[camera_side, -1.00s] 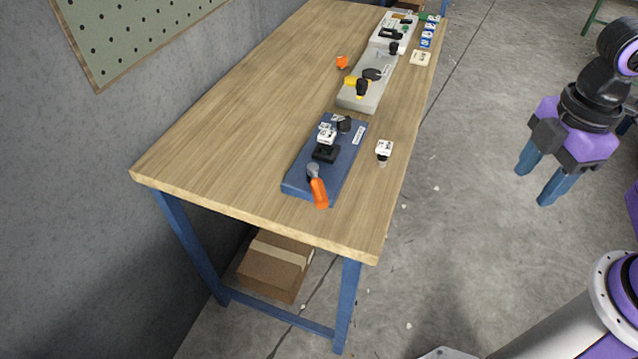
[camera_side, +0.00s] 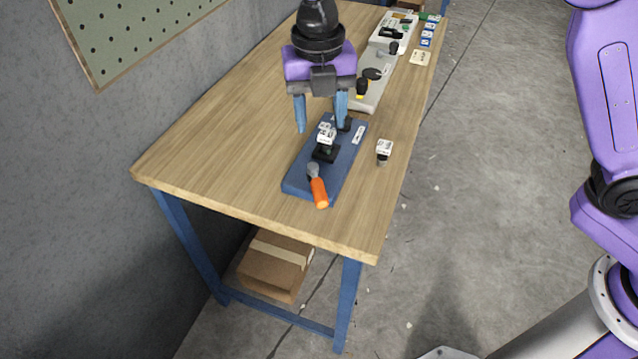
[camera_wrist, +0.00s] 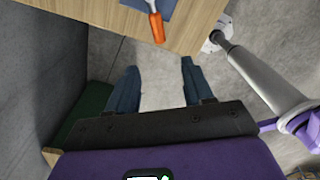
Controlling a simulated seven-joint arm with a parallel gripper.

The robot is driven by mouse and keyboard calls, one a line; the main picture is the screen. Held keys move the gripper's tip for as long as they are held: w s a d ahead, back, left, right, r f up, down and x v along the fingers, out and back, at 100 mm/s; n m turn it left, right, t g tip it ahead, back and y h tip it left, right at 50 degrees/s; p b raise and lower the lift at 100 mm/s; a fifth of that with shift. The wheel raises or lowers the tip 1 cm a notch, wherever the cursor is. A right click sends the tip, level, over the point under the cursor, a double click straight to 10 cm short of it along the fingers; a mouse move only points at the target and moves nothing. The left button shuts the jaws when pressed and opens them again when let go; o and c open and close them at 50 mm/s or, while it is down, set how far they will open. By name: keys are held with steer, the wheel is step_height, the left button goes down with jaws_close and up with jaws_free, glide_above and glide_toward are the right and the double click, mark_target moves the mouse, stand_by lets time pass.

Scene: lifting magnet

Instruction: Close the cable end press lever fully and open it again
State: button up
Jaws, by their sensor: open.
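The press lever has an orange handle (camera_side: 319,192) with a grey metal end, at the near end of a blue base (camera_side: 297,184) on the wooden table. A black block (camera_side: 326,153) and a white-topped part (camera_side: 326,133) stand behind it on the same base. My gripper (camera_side: 320,118) is open, fingers pointing down, and appears above the far end of the blue base; its exact height is unclear. In the wrist view my open fingers (camera_wrist: 159,68) are empty. The orange handle (camera_wrist: 156,27) shows beyond them at the top, apart from both fingers.
A small white-topped piece (camera_side: 384,147) stands right of the blue base. A grey fixture (camera_side: 371,98), partly hidden by my gripper, and a white one (camera_side: 405,28) lie farther back. The table (camera_side: 225,140) is clear on the left. A grey wall (camera_side: 60,190) stands beyond it.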

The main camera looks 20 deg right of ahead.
glide_toward(319, 189)
step_height(319, 189, down, 9)
steer(key=shift+d+f, duration=0.1)
steer(key=shift+d, duration=0.05)
stand_by(0.5)
jaws_close()
